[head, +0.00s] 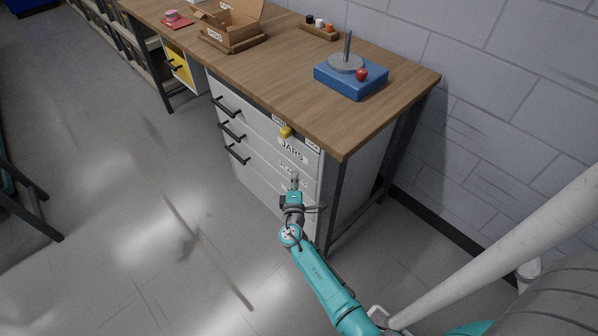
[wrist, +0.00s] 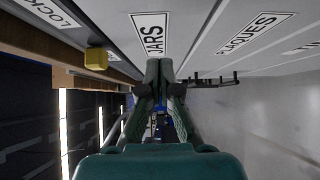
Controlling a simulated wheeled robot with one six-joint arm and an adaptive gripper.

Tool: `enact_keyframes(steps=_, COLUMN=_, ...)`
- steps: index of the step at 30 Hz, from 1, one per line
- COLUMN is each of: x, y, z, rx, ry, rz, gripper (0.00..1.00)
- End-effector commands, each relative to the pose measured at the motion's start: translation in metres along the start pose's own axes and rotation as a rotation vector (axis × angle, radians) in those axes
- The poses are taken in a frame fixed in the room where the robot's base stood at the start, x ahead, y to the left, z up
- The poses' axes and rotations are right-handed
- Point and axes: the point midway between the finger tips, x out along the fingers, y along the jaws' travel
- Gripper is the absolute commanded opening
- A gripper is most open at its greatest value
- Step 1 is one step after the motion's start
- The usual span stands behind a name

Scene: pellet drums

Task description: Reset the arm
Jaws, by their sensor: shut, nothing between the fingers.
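My gripper (head: 295,183) is in front of the white drawer cabinet (head: 240,170) under the wooden workbench. In the wrist view my gripper (wrist: 160,65) has its two dark fingers together at the tips, with nothing held. The teal arm reaches up from the bottom of the head view. A drawer label reading "JARS" (wrist: 151,36) lies just beyond the fingertips in the wrist view. I cannot tell whether the fingers touch the drawer front.
A yellow knob (head: 285,132) sticks out near the top drawer, and black handles (head: 238,153) project at left. On the workbench (head: 310,95) stand a blue block (head: 340,82) with a rod and red ball, and a cardboard box (head: 230,22). Open floor (head: 150,240) lies left.

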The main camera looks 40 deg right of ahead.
Motion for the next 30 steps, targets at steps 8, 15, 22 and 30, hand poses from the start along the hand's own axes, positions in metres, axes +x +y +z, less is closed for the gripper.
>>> enact_keyframes(steps=8, x=-0.057, y=-0.002, z=-0.001, rx=0.000, ry=0.005, rz=-0.003, gripper=0.00)
enact_keyframes(steps=15, x=-0.079, y=-0.001, z=-0.002, rx=-0.001, ry=0.005, rz=-0.001, gripper=0.00)
enact_keyframes(steps=22, x=-0.082, y=-0.001, z=-0.001, rx=-0.001, ry=0.003, rz=-0.002, gripper=0.00)
enact_keyframes(steps=30, x=-0.115, y=-0.025, z=0.013, rx=0.057, ry=0.043, rz=-0.098, gripper=0.00)
